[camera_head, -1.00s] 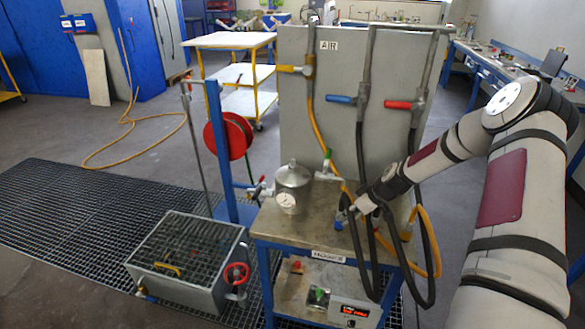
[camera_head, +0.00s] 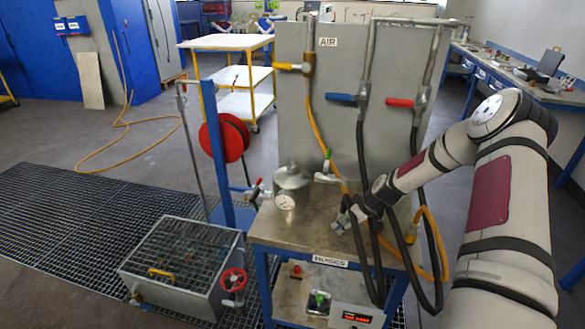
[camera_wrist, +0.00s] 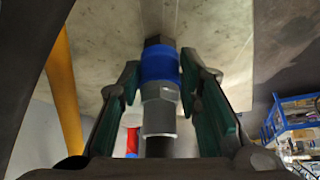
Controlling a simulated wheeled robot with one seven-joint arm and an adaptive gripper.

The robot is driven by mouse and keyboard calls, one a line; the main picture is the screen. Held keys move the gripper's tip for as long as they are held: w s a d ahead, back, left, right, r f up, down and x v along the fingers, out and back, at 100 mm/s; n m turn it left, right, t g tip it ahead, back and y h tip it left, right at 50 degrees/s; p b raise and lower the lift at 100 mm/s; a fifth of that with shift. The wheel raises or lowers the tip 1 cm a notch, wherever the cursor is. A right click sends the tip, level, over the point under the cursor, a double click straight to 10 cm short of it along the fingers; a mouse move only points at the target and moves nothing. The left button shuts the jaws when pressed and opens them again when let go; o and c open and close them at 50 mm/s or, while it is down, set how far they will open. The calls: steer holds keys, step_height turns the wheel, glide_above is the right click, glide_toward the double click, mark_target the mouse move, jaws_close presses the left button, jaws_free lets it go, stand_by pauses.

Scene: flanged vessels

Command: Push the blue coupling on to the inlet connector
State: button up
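The blue coupling (camera_wrist: 160,66) sits between my fingertips in the wrist view, with a metal body and dark hose on its near side and a dark end beyond. My gripper (camera_wrist: 160,78) has its green-padded fingers close on both sides and appears shut on it. In the head view my gripper (camera_head: 342,222) points down and left over the bench top, right of the metal vessel (camera_head: 292,178). The coupling is too small to make out there. I cannot tell which fitting is the inlet connector.
Black hoses (camera_head: 361,150) and a yellow hose (camera_head: 325,135) hang from the grey panel (camera_head: 340,60) around my gripper. A gauge (camera_head: 285,202) sits on the vessel. The bench front bears a HOSES label (camera_head: 331,261). A grated tank (camera_head: 180,265) stands at the left.

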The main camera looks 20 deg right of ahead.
mark_target(344, 212)
jaws_close()
steer(key=shift+r, duration=0.3)
steer(key=shift+r+p, duration=0.95)
steer(key=shift+r, duration=1.35)
